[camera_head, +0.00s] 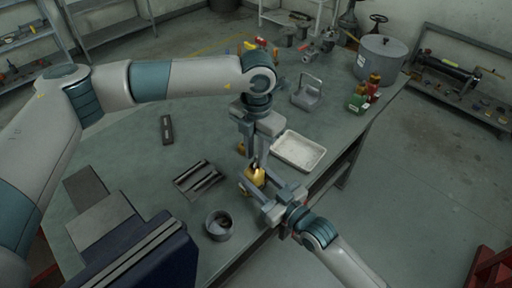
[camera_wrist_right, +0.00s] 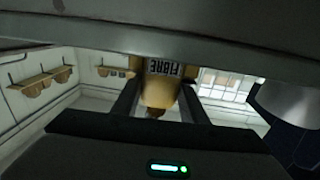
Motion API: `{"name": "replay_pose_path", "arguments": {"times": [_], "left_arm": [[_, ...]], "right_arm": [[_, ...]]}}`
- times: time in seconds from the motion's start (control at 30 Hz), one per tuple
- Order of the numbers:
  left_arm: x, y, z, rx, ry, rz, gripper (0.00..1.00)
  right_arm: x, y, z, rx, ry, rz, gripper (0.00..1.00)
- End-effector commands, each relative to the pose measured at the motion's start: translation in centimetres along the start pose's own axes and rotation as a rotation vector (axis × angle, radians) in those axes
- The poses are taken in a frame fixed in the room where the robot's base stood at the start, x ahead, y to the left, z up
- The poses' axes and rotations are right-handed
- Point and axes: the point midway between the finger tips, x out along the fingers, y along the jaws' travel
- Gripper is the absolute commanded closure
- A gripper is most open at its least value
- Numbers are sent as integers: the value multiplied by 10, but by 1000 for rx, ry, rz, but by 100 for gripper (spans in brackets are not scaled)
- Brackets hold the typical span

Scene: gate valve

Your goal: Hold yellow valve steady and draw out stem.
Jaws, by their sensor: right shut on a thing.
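The yellow valve (camera_head: 257,177) is small in the head view, near the right edge of the bench and beneath my left gripper. My right gripper (camera_head: 262,184) comes in from the lower right and is shut on the valve's yellow body. In the right wrist view the yellow body (camera_wrist_right: 160,88), with dark lettering, sits between the two fingers (camera_wrist_right: 158,103). My left gripper (camera_head: 257,157) points down just above the valve. Its fingertips are close to the valve's top; whether they are closed on the stem cannot be told. The stem is hidden by the fingers.
A pale tray (camera_head: 298,151) lies right of the grippers. A slotted dark block (camera_head: 198,180) and a round grey cup (camera_head: 219,225) stand to the left. A grey toolbox-like holder (camera_head: 308,95) and large lidded pot (camera_head: 380,62) stand farther back.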

Motion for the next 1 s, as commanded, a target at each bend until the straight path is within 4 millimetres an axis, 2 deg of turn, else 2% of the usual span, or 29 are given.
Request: {"name": "replay_pose_path", "arguments": {"times": [0.6, 0.63, 0.7, 0.73, 1.0], "left_arm": [[3, 0, 0, 1, -1, 0, 76], [3, 0, 0, 1, -1, 0, 79], [3, 0, 0, 1, -1, 0, 95], [3, 0, 0, 1, -1, 0, 100], [3, 0, 0, 1, -1, 0, 100]], "right_arm": [[0, 0, 0, 0, 0, 0, 94], [0, 0, 0, -1, 0, 0, 94], [0, 0, 0, -1, 0, 0, 94], [0, 0, 0, -1, 0, 0, 94], [0, 0, 0, 0, 0, 0, 94]]}}
